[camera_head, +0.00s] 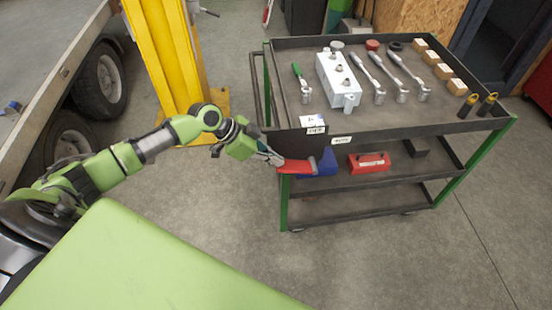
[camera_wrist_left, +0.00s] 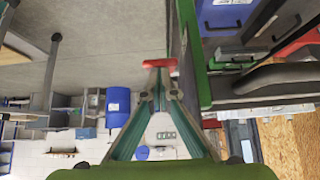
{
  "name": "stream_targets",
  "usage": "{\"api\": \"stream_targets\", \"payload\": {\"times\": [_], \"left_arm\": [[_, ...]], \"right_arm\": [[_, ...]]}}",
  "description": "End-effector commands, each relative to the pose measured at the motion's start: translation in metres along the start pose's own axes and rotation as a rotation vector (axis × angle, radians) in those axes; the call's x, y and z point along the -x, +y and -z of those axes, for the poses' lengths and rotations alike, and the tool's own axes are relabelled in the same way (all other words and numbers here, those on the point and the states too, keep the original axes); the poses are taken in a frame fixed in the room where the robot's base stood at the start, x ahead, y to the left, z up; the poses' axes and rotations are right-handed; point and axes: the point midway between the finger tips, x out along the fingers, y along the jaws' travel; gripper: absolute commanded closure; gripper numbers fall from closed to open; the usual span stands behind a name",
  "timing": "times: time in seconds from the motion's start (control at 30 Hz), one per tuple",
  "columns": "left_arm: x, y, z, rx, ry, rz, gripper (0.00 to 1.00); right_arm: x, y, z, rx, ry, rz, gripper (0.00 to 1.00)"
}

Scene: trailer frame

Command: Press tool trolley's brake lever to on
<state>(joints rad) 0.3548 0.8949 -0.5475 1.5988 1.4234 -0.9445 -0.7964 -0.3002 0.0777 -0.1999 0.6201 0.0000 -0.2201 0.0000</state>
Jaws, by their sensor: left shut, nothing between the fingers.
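The tool trolley (camera_head: 320,143) is a dark, three-level cart with green corner posts. Its red brake lever (camera_head: 297,167) sticks out at the near left corner, just below the top tray. My left gripper (camera_head: 277,160) is shut and empty, with its tips at the left end of the lever. In the left wrist view the closed fingertips (camera_wrist_left: 160,69) are right at the red lever (camera_wrist_left: 158,63), which lies across them. I cannot tell whether they touch it. My right gripper is not in view.
The top tray holds a white block (camera_head: 338,80), several wrenches and small wooden blocks. A blue box (camera_head: 322,164) and a red box (camera_head: 369,162) stand on the middle shelf. A yellow post (camera_head: 165,55) stands behind my left arm.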

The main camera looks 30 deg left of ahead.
Motion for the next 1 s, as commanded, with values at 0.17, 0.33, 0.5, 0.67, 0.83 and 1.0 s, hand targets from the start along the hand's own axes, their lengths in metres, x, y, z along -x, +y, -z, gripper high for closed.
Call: {"api": "stream_targets", "payload": {"times": [0.17,0.33,0.5,0.67,0.83,1.0], "left_arm": [[-0.005,0.005,-0.016,0.007,-0.032,-0.013,1.00],[-0.004,0.005,-0.015,0.006,-0.033,-0.012,1.00],[0.003,0.006,-0.003,0.006,-0.029,-0.010,1.00],[0.015,0.007,0.022,0.004,-0.018,-0.003,1.00],[0.030,0.007,0.028,0.003,-0.014,0.007,1.00],[0.065,0.007,0.018,0.001,-0.011,0.008,1.00]], "right_arm": [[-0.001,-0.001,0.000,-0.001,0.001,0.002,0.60],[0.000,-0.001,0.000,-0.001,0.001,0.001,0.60],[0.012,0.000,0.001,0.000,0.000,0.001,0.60],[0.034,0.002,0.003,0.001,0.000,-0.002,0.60],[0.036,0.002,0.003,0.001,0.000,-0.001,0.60],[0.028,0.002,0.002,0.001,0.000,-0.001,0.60]]}}
